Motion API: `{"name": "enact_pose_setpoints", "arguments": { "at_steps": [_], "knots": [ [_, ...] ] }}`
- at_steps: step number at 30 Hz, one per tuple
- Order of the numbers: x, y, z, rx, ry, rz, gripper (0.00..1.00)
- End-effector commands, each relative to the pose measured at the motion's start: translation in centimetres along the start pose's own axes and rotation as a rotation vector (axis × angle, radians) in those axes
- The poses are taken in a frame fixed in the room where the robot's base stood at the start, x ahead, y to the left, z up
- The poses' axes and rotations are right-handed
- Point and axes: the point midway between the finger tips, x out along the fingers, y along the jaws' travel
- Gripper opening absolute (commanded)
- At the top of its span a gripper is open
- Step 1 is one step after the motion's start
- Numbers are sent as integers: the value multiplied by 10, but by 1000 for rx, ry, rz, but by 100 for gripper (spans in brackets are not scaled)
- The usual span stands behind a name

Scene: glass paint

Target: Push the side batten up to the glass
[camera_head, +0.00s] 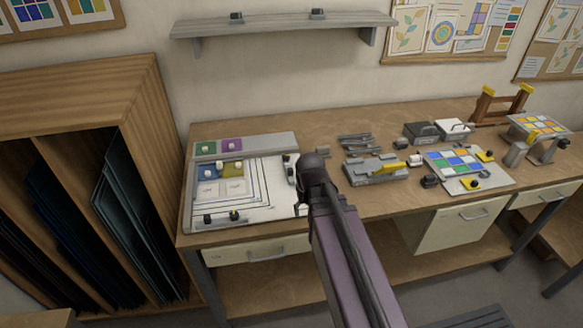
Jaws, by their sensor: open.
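A white board (265,228) lies at the left of the bench, with nested outlines drawn on it. Blue glass (205,184) and yellow glass (233,172) sit side by side on it, each with a small pale knob. Pale panes lie just below them. A narrow batten with dark knobs (290,172) lies along the board's right side, apart from the glass and partly beside my arm. Another strip with a dark knob and a yellow-topped knob (220,217) lies along the front. My arm reaches in from below and ends in a dark joint by the side batten; my gripper's fingers are hidden.
Green and purple pieces lie on a grey strip (265,144) behind the board. A grey fixture with a yellow handle (376,169) and a coloured glass panel (457,163) stand to the right. A shelf (280,24) hangs above. A wooden rack (85,80) stands at the left.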

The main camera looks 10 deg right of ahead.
Motion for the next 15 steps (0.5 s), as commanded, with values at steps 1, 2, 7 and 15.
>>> {"name": "enact_pose_setpoints", "arguments": {
  "at_steps": [1,2,7,15],
  "knots": [
    [-12,-2,-28,-3,29,0,66],
    [-16,-2,-42,-2,50,-1,66],
    [-39,-2,-120,-1,174,-1,66],
    [-60,-2,-195,0,306,-1,66]
  ]
}}
